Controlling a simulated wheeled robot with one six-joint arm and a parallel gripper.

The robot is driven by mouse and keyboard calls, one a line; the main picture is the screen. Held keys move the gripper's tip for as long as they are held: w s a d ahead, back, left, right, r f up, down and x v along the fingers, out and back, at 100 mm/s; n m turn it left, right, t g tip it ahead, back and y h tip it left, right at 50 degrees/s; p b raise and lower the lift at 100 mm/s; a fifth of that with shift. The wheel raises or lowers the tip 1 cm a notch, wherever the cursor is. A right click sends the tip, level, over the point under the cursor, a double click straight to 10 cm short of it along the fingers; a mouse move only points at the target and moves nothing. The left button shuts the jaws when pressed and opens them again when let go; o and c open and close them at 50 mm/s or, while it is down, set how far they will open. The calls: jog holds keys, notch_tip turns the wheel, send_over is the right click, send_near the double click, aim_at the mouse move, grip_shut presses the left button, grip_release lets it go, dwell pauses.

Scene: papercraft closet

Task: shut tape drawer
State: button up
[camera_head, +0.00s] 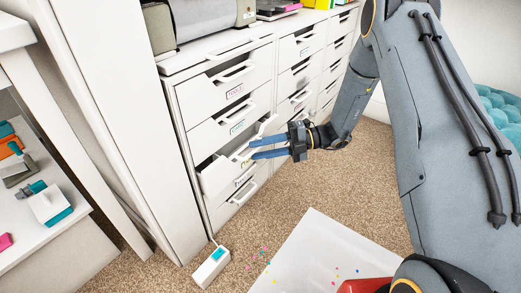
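A white drawer (215,176) in the left column of the cabinet (175,110) is pulled out. It is the third from the top, and its open top shows. A drawer label (234,92) higher in that column is red, but I cannot read any label well enough to tell which drawer is the tape drawer. My gripper (252,150) is just right of the pulled-out drawer, with its two blue fingers pointing left towards the drawer front. The fingers are apart, with nothing visible between them. I cannot tell whether they touch the drawer.
Other drawers in the cabinet appear closed. A white mat (305,255) with colored specks lies at the front. A white shelf (60,245) with tools stands at left. Carpet right of the cabinet is clear.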

grip_shut()
jog(key=w+a, duration=0.2)
jog(key=shift+w+a, duration=0.15)
jog(key=shift+a, duration=0.2)
grip_release()
jog(key=w+d+r+p, duration=0.1)
jog(key=d+p, duration=0.1)
jog(key=d, duration=0.5)
jog(key=shift+d+p, duration=0.35)
